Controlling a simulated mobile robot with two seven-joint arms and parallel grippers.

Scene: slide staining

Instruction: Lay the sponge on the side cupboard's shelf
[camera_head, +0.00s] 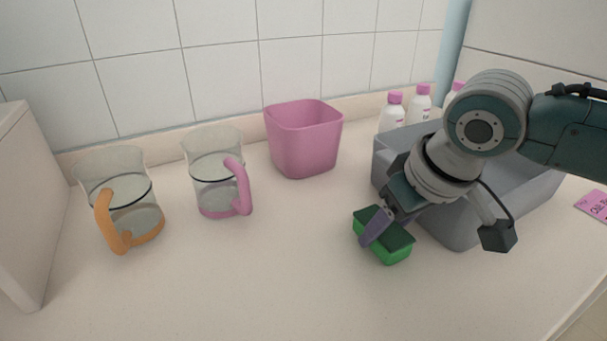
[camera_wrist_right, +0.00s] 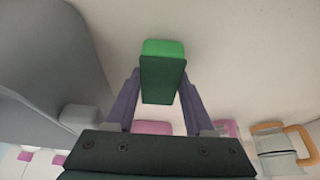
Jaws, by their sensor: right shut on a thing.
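The sponge (camera_head: 395,250) is bright green with a dark green top layer. It is at the counter's middle right in the head view, just left of the grey basin. My right gripper (camera_head: 378,229) is shut on the sponge, with a purple finger along its near side. In the right wrist view the sponge (camera_wrist_right: 163,72) sits between the two purple fingertips of the right gripper (camera_wrist_right: 158,92). I cannot tell whether the sponge touches the counter. A pale panel (camera_head: 22,210) stands at the far left; I cannot tell whether it belongs to the side cupboard. No shelf shows. My left gripper is not in view.
A grey basin (camera_head: 455,235) stands right of the sponge, partly behind my arm. A pink bin (camera_head: 304,140), a pink-handled jug (camera_head: 215,175) and an orange-handled jug (camera_head: 125,200) stand to the left. White bottles (camera_head: 391,115) stand behind. The front counter is clear.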

